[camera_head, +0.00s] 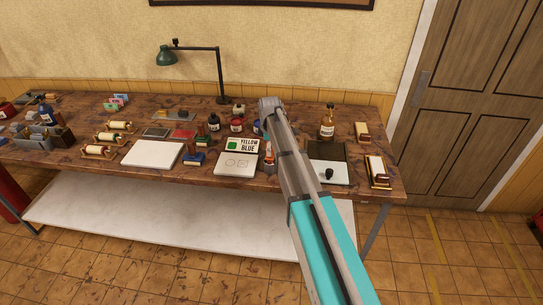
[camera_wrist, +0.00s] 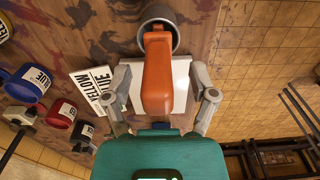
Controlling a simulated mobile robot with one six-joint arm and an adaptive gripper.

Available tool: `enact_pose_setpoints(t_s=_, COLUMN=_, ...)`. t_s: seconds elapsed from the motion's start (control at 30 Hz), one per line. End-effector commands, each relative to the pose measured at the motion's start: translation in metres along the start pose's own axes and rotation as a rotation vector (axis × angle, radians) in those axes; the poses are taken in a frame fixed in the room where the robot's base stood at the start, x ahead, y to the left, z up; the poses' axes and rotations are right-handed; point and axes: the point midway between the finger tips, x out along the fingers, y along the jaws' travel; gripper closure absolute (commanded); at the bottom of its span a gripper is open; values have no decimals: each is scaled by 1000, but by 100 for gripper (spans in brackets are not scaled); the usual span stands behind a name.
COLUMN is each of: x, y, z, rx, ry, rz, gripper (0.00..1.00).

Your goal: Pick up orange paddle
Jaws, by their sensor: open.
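The orange paddle (camera_wrist: 157,80) fills the middle of the wrist view, its broad end toward my palm. Its far end meets a round grey cup-like holder (camera_wrist: 174,22) with a dark inside; whether it stands in it I cannot tell. My gripper (camera_wrist: 160,88) is open, one grey finger on each side of the paddle. Gaps show between the paddle and both fingers, so it is not gripped.
The wooden table (camera_head: 380,187) is crowded. Ink jars, including a red one (camera_wrist: 61,119) and a blue one (camera_wrist: 29,84), lie left in the wrist view.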

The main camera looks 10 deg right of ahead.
Motion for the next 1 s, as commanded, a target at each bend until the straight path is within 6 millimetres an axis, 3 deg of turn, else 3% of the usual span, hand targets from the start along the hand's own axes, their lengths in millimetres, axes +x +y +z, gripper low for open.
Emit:
enact_pose_setpoints(t_s=0.07, x=0, y=0, z=0, rx=0, ry=0, rz=0, gripper=28)
enact_pose_setpoints(t_s=0.47, x=0, y=0, z=0, rx=0, ry=0, rz=0, gripper=100)
enact_pose_setpoints(t_s=1.0, x=-6, y=0, z=0, rx=-1, ry=0, rz=0, gripper=100)
